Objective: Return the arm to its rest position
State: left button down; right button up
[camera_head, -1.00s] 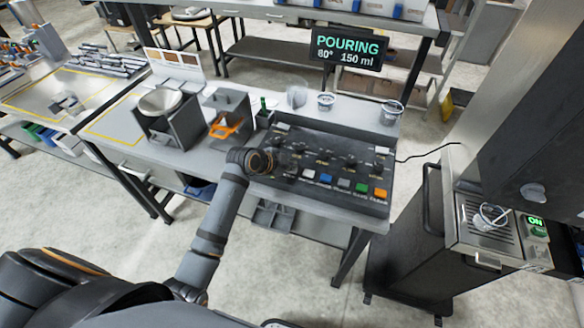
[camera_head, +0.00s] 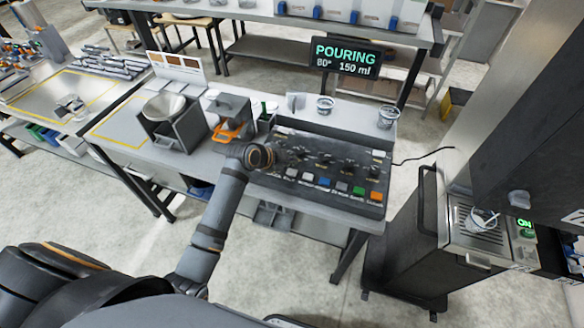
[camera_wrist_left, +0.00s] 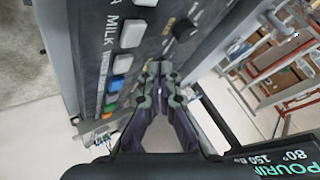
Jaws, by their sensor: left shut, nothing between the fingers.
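My left arm reaches up from the bottom of the head view to the left end of a dark control panel (camera_head: 330,168) on the bench. My left gripper (camera_head: 284,160) is small and dark against the panel there. In the left wrist view the gripper's fingers (camera_wrist_left: 161,72) are together at the tips, with nothing between them. They point along the panel (camera_wrist_left: 155,48), whose knobs and coloured buttons lie close by. I cannot tell whether the fingertips touch it. My right gripper is not in view.
A display (camera_head: 345,60) above the bench reads POURING, 80°, 150 ml. Cups (camera_head: 388,117) stand behind the panel. A grey holder with a bowl (camera_head: 165,107) and an orange-handled unit (camera_head: 228,132) stand left. A machine with a cup (camera_head: 484,219) is at right. Open floor lies in front.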

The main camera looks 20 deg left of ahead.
pick_arm(q)
notch_tip(320, 180, up, 3)
jog(key=shift+f+p, duration=0.2)
jog(key=shift+p, duration=0.7)
jog(key=shift+f, duration=0.1)
jog(key=shift+s, duration=0.1)
